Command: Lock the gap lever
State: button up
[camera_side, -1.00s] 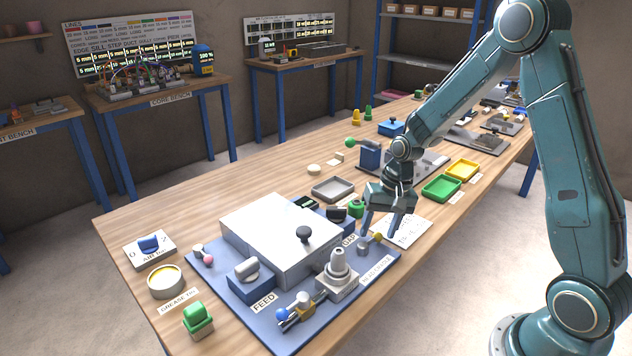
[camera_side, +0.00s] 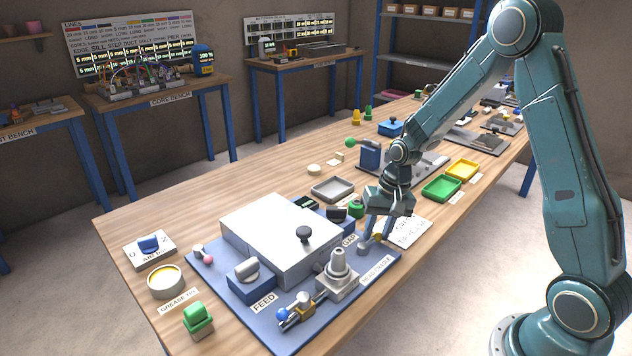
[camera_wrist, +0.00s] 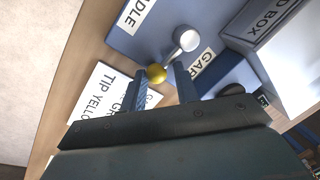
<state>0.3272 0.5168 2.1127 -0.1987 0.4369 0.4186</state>
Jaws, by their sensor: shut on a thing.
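The gap lever is a small grey pivot (camera_side: 364,246) with an arm ending in a yellow ball (camera_side: 378,237), beside the GAP label at the right side of the blue base plate. In the wrist view the yellow ball (camera_wrist: 156,73) lies at my fingertips, against the left finger, with the round grey pivot (camera_wrist: 186,40) beyond it. My gripper (camera_side: 374,235) points down over the lever and is shut on it. The fingers partly hide the lever arm in the side view.
A grey stepped spindle part (camera_side: 338,272) stands close to the lever. The large white box (camera_side: 280,235) with a black knob is to the left. A paper card (camera_side: 408,231) lies behind my gripper. Grey and green trays (camera_side: 441,188) are farther back.

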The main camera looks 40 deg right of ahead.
jog(key=shift+a+n, duration=0.2)
jog(key=shift+n, duration=0.3)
jog(key=o, duration=1)
jog(key=shift+c, duration=0.2)
jog(key=shift+w+d, duration=0.1)
jog(key=shift+r, duration=0.15)
jog(key=shift+d+r, duration=0.1)
jog(key=shift+r, duration=0.3)
notch_tip(320, 180, up, 12)
jog(key=s+d, duration=0.1)
jog(key=d, duration=0.1)
jog(key=shift+s+r, duration=0.25)
